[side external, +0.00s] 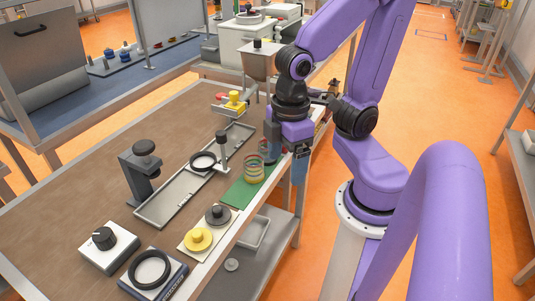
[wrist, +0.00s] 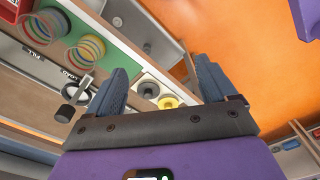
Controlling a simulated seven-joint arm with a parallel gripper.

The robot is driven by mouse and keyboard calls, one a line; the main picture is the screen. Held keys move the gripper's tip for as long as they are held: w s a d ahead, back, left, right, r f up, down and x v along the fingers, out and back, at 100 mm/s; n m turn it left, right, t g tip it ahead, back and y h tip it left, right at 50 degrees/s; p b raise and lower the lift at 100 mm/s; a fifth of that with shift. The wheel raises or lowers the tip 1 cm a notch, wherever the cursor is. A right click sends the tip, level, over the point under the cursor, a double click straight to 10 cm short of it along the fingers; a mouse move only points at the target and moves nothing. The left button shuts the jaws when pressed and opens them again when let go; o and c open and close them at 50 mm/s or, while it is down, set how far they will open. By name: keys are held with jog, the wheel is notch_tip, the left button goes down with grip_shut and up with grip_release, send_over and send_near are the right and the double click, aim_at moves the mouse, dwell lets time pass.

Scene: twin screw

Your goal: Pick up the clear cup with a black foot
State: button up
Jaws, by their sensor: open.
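Two clear cups with coloured rings stand on a green mat (side external: 236,193). The nearer cup (side external: 253,169) shows plainly in the side view. The other is behind it, partly covered by my gripper (side external: 285,153). In the wrist view one cup (wrist: 44,27) is at the upper left and the other (wrist: 86,49) is closer to my left finger.
A metal tray (side external: 150,215) with a black ring (side external: 203,161) lies left of the mat. A pale board holds a grey knob (side external: 217,214) and a yellow knob (side external: 198,239). A black stand (side external: 141,170) rises left of the tray. The brown table top is clear at far left.

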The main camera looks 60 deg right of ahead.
jog(key=w+d+r+m, duration=0.1)
jog(key=w+d+m, duration=0.1)
jog(key=w+m, duration=0.7)
jog(key=w+d+r+m, duration=0.2)
jog(key=w+d+m, duration=0.6)
jog(key=m, duration=0.5)
jog(key=s+d+m, duration=0.5)
jog(key=d+m, duration=0.2)
jog(key=m, duration=0.1)
notch_tip(320, 180, down, 11)
jog(key=shift+d+f, duration=0.1)
jog(key=shift+w+f, duration=0.2)
jog(key=shift+f, duration=2.5)
jog(key=c, duration=1.1)
